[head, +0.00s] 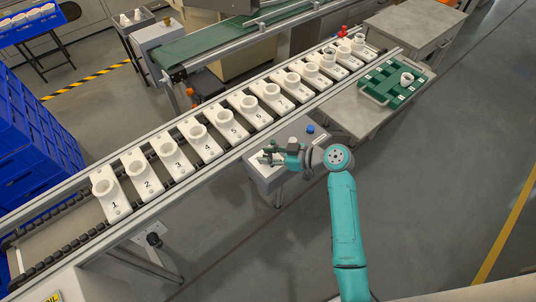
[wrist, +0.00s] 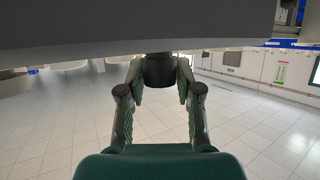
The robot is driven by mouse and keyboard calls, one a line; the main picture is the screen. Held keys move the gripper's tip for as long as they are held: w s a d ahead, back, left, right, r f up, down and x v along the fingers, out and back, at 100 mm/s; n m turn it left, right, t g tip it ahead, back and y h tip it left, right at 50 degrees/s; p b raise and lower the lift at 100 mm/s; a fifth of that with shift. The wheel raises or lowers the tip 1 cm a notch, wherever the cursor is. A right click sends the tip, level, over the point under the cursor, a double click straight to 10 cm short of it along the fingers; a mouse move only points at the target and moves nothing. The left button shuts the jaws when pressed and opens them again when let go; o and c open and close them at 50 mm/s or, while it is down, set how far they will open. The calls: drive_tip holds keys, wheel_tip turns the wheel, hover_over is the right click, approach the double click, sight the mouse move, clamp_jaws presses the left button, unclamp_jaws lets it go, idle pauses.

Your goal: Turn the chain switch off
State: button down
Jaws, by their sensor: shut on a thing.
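My gripper (head: 266,157) is at the top of a small grey stand beside the conveyor line. In the wrist view my gripper (wrist: 158,82) is shut on a dark round knob (wrist: 158,70), with one finger on each side. The knob's far side and any mark on it are hidden, so I cannot tell its setting. A second black knob (head: 153,239) sits on a pale plate at the conveyor's lower front side, apart from my gripper. No readable label shows which knob is the chain switch.
White numbered holders (head: 171,150) stand along the conveyor. A blue button (head: 310,129) is on the grey stand (head: 283,140), right of my gripper. A green tray (head: 393,83) lies on a bench to the right. The floor at lower right is clear.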

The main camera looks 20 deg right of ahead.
drive_tip(key=shift+f+n+g+y, duration=0.15)
drive_tip(key=shift+n+g+y, duration=0.15)
drive_tip(key=shift+n+g, duration=0.25)
drive_tip(key=c, duration=0.8)
unclamp_jaws()
drive_tip(key=shift+o, duration=0.2)
drive_tip(key=v, duration=1.2)
